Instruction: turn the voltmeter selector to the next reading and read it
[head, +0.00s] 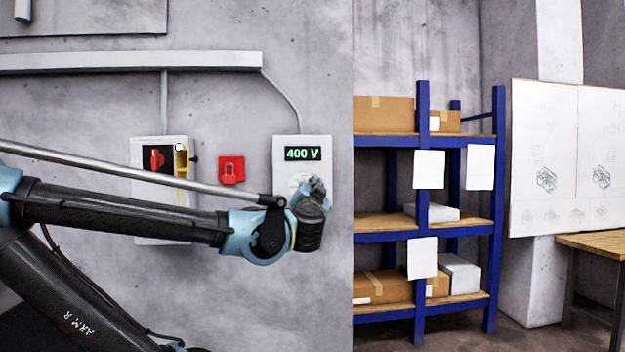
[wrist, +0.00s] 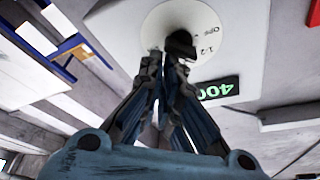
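The voltmeter (head: 288,152) is a light grey wall box, and its green display (head: 302,154) reads 400 V. Its round pale dial (head: 297,180) is partly hidden by my gripper (head: 318,186). In the wrist view the dial (wrist: 208,20) carries the marks OFF and 1-2, and other marks are hidden. The black selector knob (wrist: 181,43) is at the fingertips of my gripper (wrist: 168,58). The fingers are close together. I cannot tell whether they clamp the knob or only touch it. The display (wrist: 218,89) is cut by a finger in the wrist view.
Left of the voltmeter are a red padlock sign (head: 231,170) and a grey switch box (head: 163,152) with a red handle, partly behind my arm. A cable runs from the trunking (head: 130,62) to the voltmeter. A blue shelf (head: 422,210) with boxes stands right.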

